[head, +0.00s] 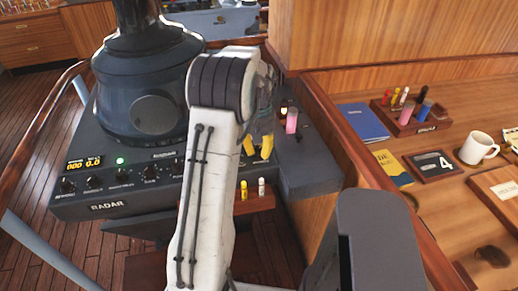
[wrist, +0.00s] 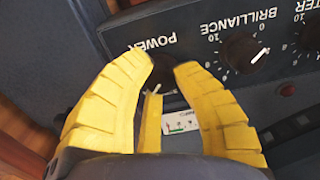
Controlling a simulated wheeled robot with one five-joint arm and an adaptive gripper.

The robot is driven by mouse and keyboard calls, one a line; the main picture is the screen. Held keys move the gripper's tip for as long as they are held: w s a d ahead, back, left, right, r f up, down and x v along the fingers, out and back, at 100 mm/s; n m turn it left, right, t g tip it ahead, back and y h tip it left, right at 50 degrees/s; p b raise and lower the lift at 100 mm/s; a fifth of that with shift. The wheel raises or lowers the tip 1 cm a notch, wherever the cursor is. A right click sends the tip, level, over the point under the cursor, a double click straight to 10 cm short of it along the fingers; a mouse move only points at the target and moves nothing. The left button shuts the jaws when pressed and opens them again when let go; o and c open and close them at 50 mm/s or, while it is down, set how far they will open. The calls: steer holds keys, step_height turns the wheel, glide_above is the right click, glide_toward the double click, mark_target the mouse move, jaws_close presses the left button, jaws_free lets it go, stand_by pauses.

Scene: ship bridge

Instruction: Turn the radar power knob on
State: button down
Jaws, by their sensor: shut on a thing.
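In the head view my gripper (head: 259,147) is at the right part of the grey radar console (head: 150,203), and my arm hides the knob. A green light and an orange display (head: 84,164) are lit on the console.
The brilliance knob (wrist: 242,52) is beside the power knob, with a red round part (wrist: 288,89) nearby. Below the console front are yellow and white pens (head: 244,190). A wooden desk at right holds a white mug (head: 478,149) and a blue book (head: 362,123).

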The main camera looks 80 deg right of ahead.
mark_target(259, 149)
steer(key=shift+a+f, duration=0.1)
steer(key=c, duration=0.9)
jaws_free()
steer(key=shift+c, duration=0.2)
step_height(259, 149, up, 12)
stand_by(0.8)
